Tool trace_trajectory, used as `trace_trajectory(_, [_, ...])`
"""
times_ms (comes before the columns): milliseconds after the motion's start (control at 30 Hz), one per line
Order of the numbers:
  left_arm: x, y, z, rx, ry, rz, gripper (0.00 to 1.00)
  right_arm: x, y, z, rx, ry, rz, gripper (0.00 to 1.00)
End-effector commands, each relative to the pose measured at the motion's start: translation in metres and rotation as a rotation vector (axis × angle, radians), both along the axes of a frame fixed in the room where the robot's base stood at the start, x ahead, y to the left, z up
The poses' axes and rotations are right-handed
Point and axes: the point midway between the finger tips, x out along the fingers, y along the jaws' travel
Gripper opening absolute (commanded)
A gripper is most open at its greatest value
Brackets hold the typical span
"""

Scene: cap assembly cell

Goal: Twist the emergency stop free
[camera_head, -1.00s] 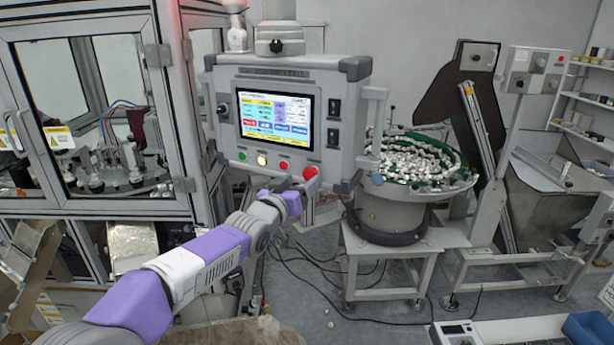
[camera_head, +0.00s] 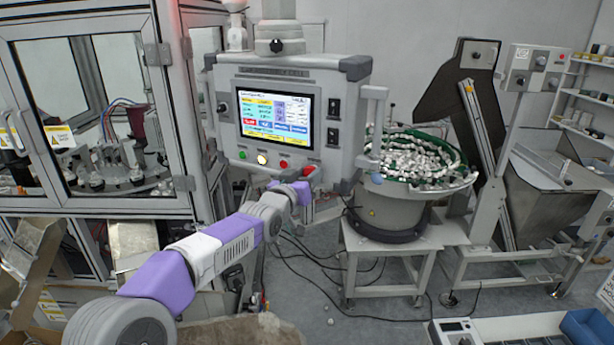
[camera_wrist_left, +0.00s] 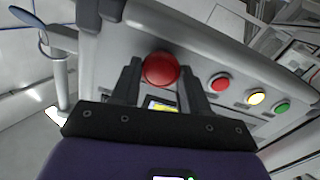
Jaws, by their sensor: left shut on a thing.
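The emergency stop is a round red mushroom button (camera_wrist_left: 160,69) on the lower panel edge, at the end of the button row; it also shows in the head view (camera_head: 309,173). My left gripper (camera_wrist_left: 160,80) is shut on it, with one dark finger on each side of the red head. In the head view my left gripper (camera_head: 303,186) is small and partly hidden by my own wrist. The control panel (camera_head: 232,120) with a lit screen (camera_head: 275,118) hangs from a grey post. My right gripper is not in view.
Beside the emergency stop sit a smaller red button (camera_wrist_left: 219,82), a lit yellow-white button (camera_wrist_left: 256,97) and a green button (camera_wrist_left: 281,108). A vertical handle (camera_head: 378,122) flanks the panel. A bowl feeder (camera_head: 395,210) stands at right, a glazed machine (camera_head: 175,100) at left.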

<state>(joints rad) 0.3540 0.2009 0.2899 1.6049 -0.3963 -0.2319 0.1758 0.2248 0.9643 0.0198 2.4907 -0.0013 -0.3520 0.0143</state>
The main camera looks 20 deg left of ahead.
Motion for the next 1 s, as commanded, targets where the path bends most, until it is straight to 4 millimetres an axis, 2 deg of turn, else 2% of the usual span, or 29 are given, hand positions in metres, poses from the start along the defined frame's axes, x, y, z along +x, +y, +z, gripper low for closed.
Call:
trace_trajectory(267, [0.000,0.000,-0.001,0.019,-0.002,-0.001,0.14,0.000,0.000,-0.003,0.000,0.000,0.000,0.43])
trace_trajectory(467, [0.000,-0.001,-0.002,0.104,-0.003,0.000,0.14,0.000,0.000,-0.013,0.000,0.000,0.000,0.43])
trace_trajectory(1000, [0.000,-0.002,-0.001,0.513,-0.012,-0.001,0.14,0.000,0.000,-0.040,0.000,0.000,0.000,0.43])
